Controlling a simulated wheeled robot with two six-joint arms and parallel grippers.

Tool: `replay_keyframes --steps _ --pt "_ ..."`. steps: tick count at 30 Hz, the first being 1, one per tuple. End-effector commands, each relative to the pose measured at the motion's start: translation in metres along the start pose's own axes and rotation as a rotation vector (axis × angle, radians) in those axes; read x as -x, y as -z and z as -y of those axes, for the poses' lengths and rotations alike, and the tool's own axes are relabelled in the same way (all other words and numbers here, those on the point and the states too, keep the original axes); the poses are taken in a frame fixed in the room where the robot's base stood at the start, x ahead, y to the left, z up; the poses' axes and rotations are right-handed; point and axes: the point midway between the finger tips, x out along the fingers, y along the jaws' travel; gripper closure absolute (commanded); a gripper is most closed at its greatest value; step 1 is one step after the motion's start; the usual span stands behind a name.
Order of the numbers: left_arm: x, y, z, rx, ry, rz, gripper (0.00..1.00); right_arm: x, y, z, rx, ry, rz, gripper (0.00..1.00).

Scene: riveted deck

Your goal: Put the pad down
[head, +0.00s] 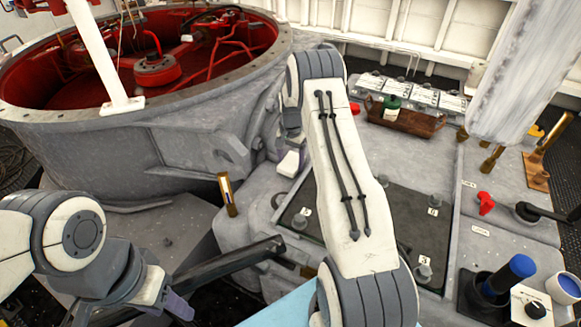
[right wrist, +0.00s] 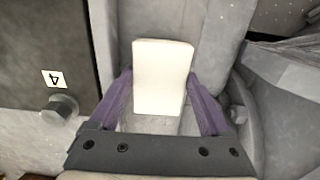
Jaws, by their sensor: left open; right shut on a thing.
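The pad is a small white block (right wrist: 162,75), held between the purple fingers of my right gripper (right wrist: 160,88) in the right wrist view. In the head view a white piece of it (head: 289,164) shows beside the big grey drum, below the end of my right arm; most of that gripper is hidden there. Grey deck lies under the pad; I cannot tell whether the pad touches it. My left gripper (head: 166,291) is open and empty at the lower left.
A dark panel (head: 390,222) with numbered bolts lies right of the pad in the head view. The large drum (head: 130,150) with a red inside stands at left. A brown tray (head: 402,118) with a green bottle is at back. A blue-topped cylinder (head: 508,275) stands at lower right.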

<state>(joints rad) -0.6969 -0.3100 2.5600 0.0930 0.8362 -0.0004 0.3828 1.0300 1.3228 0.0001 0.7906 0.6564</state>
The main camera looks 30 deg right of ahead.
Motion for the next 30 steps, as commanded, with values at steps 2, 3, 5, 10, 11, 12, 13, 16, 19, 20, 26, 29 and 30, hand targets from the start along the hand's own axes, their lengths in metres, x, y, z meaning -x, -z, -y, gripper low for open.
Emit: replay_keyframes --steps 2,3,5,10,11,12,13,16,19,20,26,29,30 --pt "-0.005 0.000 0.000 0.000 0.000 0.000 0.50 -0.006 0.001 0.000 0.000 0.001 -0.002 0.72" --pt "-0.004 0.000 0.000 0.000 0.000 0.000 0.50 -0.005 0.001 0.000 0.000 0.001 -0.002 0.72" --pt "-0.003 0.000 0.000 0.000 0.000 0.000 0.50 -0.004 0.001 0.000 0.000 0.001 -0.002 0.72" --pt "-0.004 0.000 0.000 0.000 0.000 0.000 0.50 -0.006 0.001 0.000 0.000 0.001 -0.001 0.72" --pt "-0.005 0.000 0.000 0.000 0.000 0.000 0.50 -0.007 0.001 0.000 0.000 0.001 -0.001 0.72" --pt "-0.005 0.000 0.000 0.000 0.000 0.000 0.50 -0.008 0.001 0.000 0.000 0.001 -0.001 0.72" --pt "-0.005 0.000 0.000 0.000 0.000 0.000 0.50 -0.008 0.001 0.000 0.000 0.001 -0.001 0.15" --pt "-0.005 0.000 0.000 0.000 0.000 0.000 0.50 -0.007 0.001 -0.001 0.000 0.001 -0.001 0.00" --pt "-0.005 0.000 0.000 0.000 0.000 0.000 0.50 -0.007 0.001 -0.001 0.000 0.001 -0.001 0.00" --pt "-0.005 0.000 0.000 0.000 0.000 0.000 0.50 -0.007 0.001 -0.001 0.000 0.001 -0.001 0.00" --pt "0.000 0.000 0.000 0.000 0.000 0.000 0.50 0.000 0.001 0.000 0.000 0.001 -0.002 0.00" --pt "0.008 0.001 -0.001 0.000 0.000 0.000 0.50 0.011 0.001 0.000 0.000 0.001 -0.002 0.00" --pt "0.013 0.001 -0.001 0.000 0.000 0.000 0.50 0.016 0.001 0.000 0.000 0.002 -0.002 0.00"
